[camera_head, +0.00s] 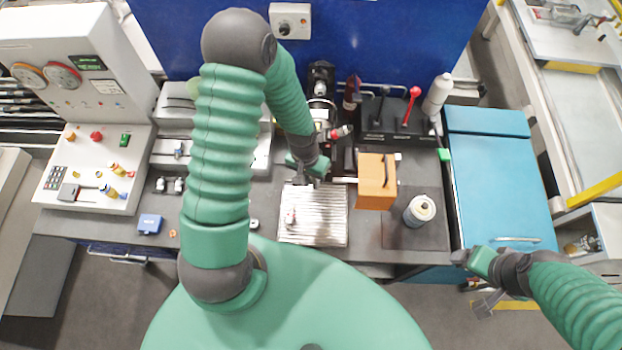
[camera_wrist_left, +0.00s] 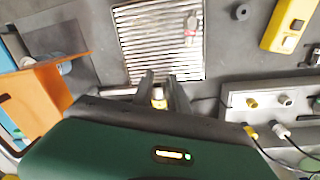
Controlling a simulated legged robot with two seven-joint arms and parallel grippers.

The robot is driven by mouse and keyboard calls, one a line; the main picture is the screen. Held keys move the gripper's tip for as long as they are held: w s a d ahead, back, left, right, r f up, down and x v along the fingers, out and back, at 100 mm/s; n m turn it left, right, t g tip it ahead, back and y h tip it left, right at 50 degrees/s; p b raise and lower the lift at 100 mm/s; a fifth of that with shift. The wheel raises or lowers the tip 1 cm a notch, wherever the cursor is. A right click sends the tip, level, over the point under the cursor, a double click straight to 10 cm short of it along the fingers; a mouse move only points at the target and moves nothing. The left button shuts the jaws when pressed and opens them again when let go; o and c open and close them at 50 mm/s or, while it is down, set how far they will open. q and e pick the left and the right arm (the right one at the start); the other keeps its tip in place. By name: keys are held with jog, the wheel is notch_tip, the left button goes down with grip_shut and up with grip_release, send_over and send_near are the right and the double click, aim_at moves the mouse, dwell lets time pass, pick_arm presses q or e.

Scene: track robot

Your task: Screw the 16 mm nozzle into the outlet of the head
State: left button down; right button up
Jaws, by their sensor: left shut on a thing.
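My left gripper (camera_head: 300,180) is low over the bench, at the back edge of the ribbed metal tray (camera_head: 325,225). In the left wrist view its two dark fingers (camera_wrist_left: 163,92) are shut on a small brass-and-white piece, seemingly the nozzle (camera_wrist_left: 158,97). Its far part is hidden by the gripper. The head seems to be the dark machine part with a bright ring (camera_head: 320,108), behind my left gripper; its outlet cannot be made out. My right gripper (camera_head: 465,257) is apart, at the front of the blue cabinet; its fingers are too small to read.
A small red-and-white item (camera_head: 290,217) lies on the tray. A red-knobbed lever (camera_head: 412,95) and a white bottle (camera_head: 437,95) stand behind. A control console (camera_head: 95,165) is left.

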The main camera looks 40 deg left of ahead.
pick_arm(q)
jog(key=shift+a, duration=0.1)
jog(key=shift+w+d+r, duration=0.15)
jog(key=shift+w+d, duration=0.05)
jog(key=shift+d, duration=0.4)
jog(key=shift+w+a, duration=0.1)
jog(key=shift+a, duration=0.15)
jog(key=shift+w+a, duration=0.15)
jog(key=shift+w, duration=0.35)
jog(key=shift+a, duration=0.1)
jog(key=shift+s, duration=0.15)
dwell(0.4)
jog(key=shift+d, duration=0.2)
